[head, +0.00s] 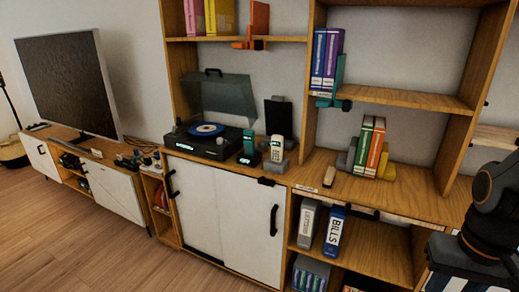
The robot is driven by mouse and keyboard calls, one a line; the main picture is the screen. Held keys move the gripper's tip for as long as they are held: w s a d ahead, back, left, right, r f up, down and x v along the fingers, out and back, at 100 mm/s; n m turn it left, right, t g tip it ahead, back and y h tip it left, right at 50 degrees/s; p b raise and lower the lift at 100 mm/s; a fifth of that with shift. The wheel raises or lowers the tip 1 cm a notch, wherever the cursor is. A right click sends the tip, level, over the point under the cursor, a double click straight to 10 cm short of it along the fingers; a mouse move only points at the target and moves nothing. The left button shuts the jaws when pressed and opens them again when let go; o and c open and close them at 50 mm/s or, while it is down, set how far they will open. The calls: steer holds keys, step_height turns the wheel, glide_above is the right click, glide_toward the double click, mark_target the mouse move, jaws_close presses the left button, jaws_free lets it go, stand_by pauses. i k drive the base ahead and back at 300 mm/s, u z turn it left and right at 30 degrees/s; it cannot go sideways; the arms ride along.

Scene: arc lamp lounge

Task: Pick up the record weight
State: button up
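A black record player (190,146) with a raised smoky lid (222,95) stands on the wooden cabinet, left of the picture's middle. A blue disc (206,129) lies on its platter. My gripper is not in view. Only dark links of my arm show at the right edge, well apart from the player.
Right of the player stand a teal-and-black device (249,147), a cordless phone (277,149) and a dark upright panel (279,118). A small pale block (329,176) and several books (367,146) sit further right. A television (68,85) stands left. The wooden floor (75,240) in front is clear.

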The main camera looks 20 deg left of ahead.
mark_target(261, 148)
steer(key=u, duration=2.25)
steer(key=i, duration=2.35)
steer(key=z, duration=3.4)
